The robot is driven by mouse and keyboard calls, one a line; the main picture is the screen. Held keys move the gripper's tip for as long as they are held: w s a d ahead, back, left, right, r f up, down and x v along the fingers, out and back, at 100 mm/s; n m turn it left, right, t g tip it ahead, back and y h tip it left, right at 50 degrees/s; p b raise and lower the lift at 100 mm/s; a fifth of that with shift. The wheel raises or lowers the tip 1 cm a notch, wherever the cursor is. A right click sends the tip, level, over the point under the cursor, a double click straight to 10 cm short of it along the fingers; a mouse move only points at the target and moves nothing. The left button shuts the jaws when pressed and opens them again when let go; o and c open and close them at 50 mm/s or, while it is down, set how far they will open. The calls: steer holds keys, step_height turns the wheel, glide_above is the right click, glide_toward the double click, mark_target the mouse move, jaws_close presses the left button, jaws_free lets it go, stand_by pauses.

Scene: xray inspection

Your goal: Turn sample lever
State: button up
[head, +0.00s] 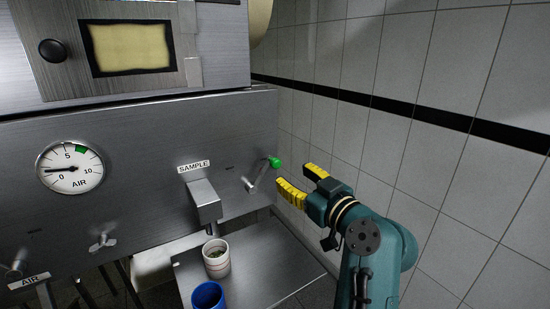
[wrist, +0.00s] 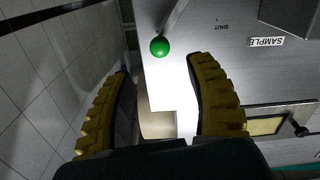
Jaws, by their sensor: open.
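The sample lever (head: 262,173) is a metal handle with a green knob (head: 275,162) on the steel panel, right of the SAMPLE label (head: 194,166). The lever points up and to the right in the head view. My gripper (head: 304,182) is right of the knob, its yellow fingers open and empty, apart from the lever. In the wrist view, the green knob (wrist: 159,47) shows beyond the open fingers (wrist: 160,95), between their tips across the picture. The word SHUT is printed on the panel near the lever in that view.
Below the SAMPLE spout (head: 205,203), a white cup (head: 216,258) and a blue cup (head: 207,296) stand on a steel shelf (head: 262,270). An air gauge (head: 70,167) and a wing valve (head: 102,243) are at left. The tiled wall (head: 440,190) stands close on the right.

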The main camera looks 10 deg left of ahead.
mark_target(278, 164)
steer(key=p+x, duration=0.2)
steer(key=x, duration=0.5)
steer(key=shift+r, duration=0.15)
steer(key=shift+p+x, duration=0.35)
steer(key=shift+x, duration=0.55)
jaws_close()
